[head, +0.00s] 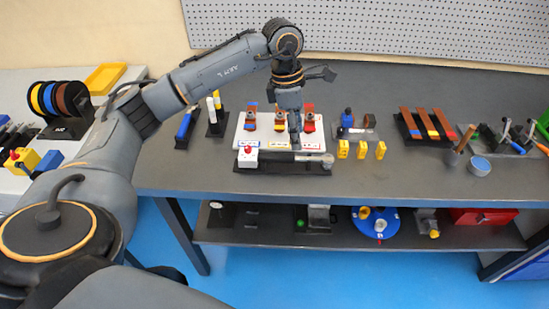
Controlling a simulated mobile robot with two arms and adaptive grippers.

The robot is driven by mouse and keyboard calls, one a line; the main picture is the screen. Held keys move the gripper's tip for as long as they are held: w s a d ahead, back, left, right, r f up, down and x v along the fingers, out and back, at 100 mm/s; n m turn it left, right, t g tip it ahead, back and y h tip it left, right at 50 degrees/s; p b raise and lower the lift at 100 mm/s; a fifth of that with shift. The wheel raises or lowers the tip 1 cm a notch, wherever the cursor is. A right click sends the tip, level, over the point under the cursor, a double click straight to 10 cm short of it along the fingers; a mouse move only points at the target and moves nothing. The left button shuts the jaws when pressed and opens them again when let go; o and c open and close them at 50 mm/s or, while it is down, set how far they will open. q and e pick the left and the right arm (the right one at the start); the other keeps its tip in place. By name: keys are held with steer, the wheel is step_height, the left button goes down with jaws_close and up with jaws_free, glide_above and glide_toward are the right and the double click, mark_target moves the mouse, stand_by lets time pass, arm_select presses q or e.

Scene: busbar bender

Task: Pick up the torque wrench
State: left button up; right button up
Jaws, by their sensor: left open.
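The torque wrench (312,158) looks like a silver bar with a round head at its right end. It lies level in a long black holder (275,168) near the front edge of the grey bench. My left gripper (297,143) points down above the middle of the wrench and hides part of it. It is open; whether the fingers touch the wrench cannot be told. My right gripper is not in view.
A white board (252,137) with red and orange parts stands right behind the gripper. A white box with a red button (248,157) sits at the holder's left end. Several yellow blocks (343,149) stand to the right. A pegboard (370,25) closes the back.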

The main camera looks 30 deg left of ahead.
arm_select(q)
steer(key=r+y, duration=0.2)
glide_above(276, 155)
steer(key=shift+n, duration=0.3)
step_height(276, 155, down, 9)
steer(key=shift+a+r+p, duration=0.1)
steer(key=shift+r+p, duration=0.1)
steer(key=shift+p, duration=0.5)
steer(key=shift+f+p, duration=0.35)
steer(key=shift+f, duration=0.25)
step_height(276, 155, down, 4)
steer(key=shift+f+p, duration=0.15)
steer(key=shift+p, duration=0.45)
jaws_close()
